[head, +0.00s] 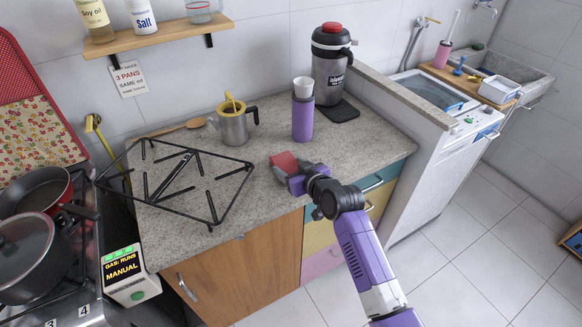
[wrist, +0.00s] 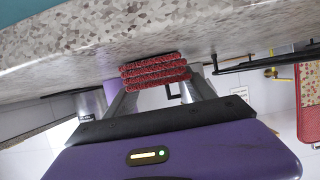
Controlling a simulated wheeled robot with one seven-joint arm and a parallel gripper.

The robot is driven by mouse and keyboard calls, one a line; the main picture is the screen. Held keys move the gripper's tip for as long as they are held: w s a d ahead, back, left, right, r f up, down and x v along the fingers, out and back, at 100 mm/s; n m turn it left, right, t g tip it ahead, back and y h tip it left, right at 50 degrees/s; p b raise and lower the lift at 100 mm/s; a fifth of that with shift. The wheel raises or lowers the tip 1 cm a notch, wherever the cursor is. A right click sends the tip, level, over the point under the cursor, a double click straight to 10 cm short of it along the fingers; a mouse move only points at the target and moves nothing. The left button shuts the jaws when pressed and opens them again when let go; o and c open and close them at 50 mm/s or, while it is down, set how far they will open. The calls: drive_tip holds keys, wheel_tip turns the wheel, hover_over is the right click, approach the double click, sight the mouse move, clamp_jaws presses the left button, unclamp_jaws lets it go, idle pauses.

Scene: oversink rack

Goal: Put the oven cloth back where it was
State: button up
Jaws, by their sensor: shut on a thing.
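The oven cloth (head: 284,163) is a small red folded pad at the front of the granite counter (head: 360,140). My gripper (head: 290,175) is shut on it. In the wrist view the cloth (wrist: 155,72) shows as several stacked red, speckled layers between the two fingers of my gripper (wrist: 158,88). The cloth is close to the counter surface; I cannot tell whether it touches it. The fingers partly hide the cloth's sides.
A black pan grate (head: 180,175) lies left of the cloth. A kettle (head: 233,125), a purple bottle (head: 302,115) and a large flask (head: 330,70) stand behind. Pans (head: 28,245) sit on the stove at left. Counter right of the cloth is clear.

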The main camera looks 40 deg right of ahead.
drive_tip(key=shift+f, duration=0.1)
drive_tip(key=o, duration=1.5)
